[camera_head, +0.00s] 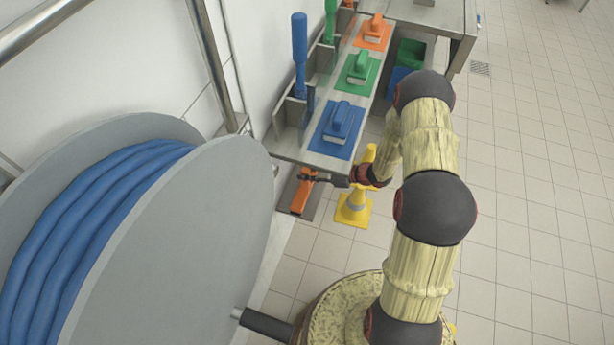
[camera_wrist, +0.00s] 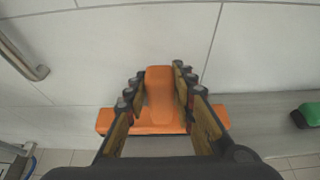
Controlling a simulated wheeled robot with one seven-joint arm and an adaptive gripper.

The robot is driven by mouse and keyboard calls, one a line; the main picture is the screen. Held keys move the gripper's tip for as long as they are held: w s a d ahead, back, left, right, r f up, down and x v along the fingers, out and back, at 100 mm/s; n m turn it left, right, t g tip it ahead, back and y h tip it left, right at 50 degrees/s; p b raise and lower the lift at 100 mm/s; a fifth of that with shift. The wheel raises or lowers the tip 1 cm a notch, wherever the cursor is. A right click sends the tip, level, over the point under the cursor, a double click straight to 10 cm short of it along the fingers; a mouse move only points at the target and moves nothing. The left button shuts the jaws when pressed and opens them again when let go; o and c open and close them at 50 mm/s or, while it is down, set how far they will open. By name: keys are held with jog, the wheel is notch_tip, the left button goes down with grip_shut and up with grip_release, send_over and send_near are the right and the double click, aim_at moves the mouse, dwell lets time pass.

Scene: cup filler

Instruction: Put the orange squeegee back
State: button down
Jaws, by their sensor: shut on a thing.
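The orange squeegee (camera_wrist: 160,100) is between my gripper's fingers in the wrist view, with its upright middle part gripped and its wide body spreading out on both sides. In the head view it shows as an orange piece (camera_head: 300,193) below the near end of the rack. My gripper (camera_head: 316,178) is shut on it; its two fingers also show in the wrist view (camera_wrist: 157,78). A grey ledge lies behind the squeegee in the wrist view. I cannot tell whether the squeegee touches it.
A metal rack (camera_head: 325,161) carries blue (camera_head: 337,128), green (camera_head: 358,72) and orange (camera_head: 373,33) handled pads. A blue brush (camera_head: 299,40) stands upright. A large hose reel (camera_head: 215,210) fills the left. Tiled floor on the right is clear.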

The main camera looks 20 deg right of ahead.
jog(key=shift+f, duration=0.75)
jog(key=shift+r, duration=0.1)
jog(key=c, duration=1.5)
grip_release()
jog(key=shift+r, duration=0.1)
jog(key=p+v, duration=0.3)
jog(key=v, duration=0.9)
jog(key=shift+s, duration=0.1)
